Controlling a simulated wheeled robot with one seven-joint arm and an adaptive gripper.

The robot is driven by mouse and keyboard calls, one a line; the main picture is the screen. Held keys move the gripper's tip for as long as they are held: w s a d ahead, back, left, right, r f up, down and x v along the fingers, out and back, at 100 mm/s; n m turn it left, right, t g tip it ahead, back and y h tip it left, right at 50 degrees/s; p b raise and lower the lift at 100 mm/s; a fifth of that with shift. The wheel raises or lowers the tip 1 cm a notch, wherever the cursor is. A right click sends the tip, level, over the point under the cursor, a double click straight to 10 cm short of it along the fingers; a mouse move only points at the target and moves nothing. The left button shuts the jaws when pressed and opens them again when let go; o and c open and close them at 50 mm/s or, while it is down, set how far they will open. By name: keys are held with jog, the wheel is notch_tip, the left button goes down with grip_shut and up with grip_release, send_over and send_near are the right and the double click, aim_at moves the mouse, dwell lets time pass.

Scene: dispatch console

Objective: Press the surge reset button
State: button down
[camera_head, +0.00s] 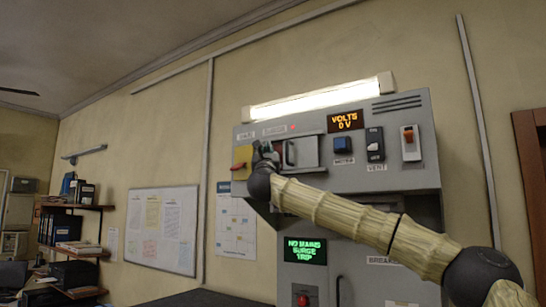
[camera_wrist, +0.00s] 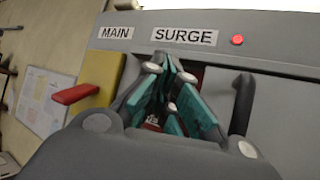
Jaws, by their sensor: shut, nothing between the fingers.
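The SURGE label (camera_wrist: 185,36) and a lit red lamp (camera_wrist: 237,40) sit at the top of the grey console in the wrist view. Below them is a dark opening, with a grey panel and dark handle (camera_wrist: 242,105) on its right; the panel also shows in the head view (camera_head: 303,152). My gripper (camera_wrist: 172,75) is shut and empty, its teal fingers at this opening under the label. In the head view my gripper (camera_head: 266,152) covers the opening's left part. The reset button itself is not clearly visible; whether the fingers touch anything cannot be told.
Left of my gripper is the yellow MAIN plate (camera_wrist: 103,72) with a protruding red lever (camera_wrist: 76,94). A lower screen (camera_head: 305,250) reads NO MAINS SURGE TRIP.

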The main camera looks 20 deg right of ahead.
jog(key=shift+w+d+b, duration=0.55)
jog(key=shift+d, duration=0.1)
dwell(2.0)
jog(key=shift+s+a, duration=0.1)
jog(key=shift+s+a+b, duration=0.45)
jog(key=shift+a+b, duration=0.1)
jog(key=shift+b, duration=0.25)
jog(key=shift+f, duration=0.1)
jog(key=s+a+b, duration=0.1)
jog(key=a, duration=0.1)
jog(key=s+a+b, duration=0.2)
dwell(0.4)
